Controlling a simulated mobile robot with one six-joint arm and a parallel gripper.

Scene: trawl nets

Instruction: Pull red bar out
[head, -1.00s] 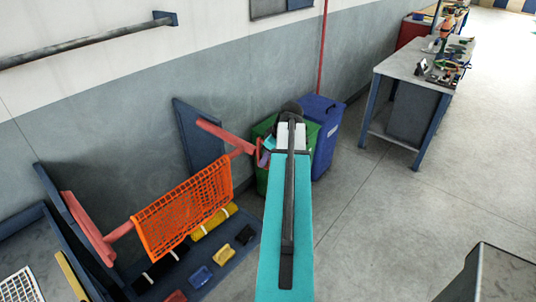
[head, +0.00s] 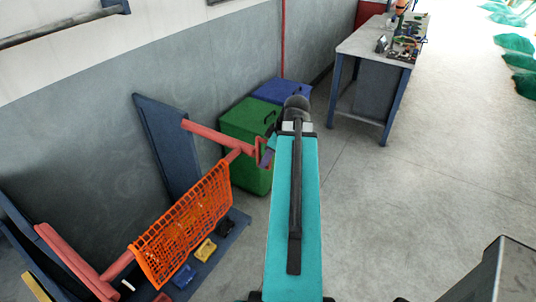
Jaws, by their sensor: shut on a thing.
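The red bar (head: 118,266) runs through the rolled orange net (head: 182,232) on a rack at the left of the head view. It lies between two red support arms, the far one (head: 210,137) and the near one (head: 70,262). A red plate (head: 261,152) is at its far right end. My gripper (head: 267,151) is at this end plate, shut on the bar's end. My teal arm partly covers the gripper, so the exact finger contact is hard to see.
A green bin (head: 247,122) and a blue bin (head: 283,91) stand against the wall behind my gripper. A workbench with tools (head: 380,43) is at upper right. Small coloured pieces lie on the rack's base (head: 232,226). The floor at right is mostly clear.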

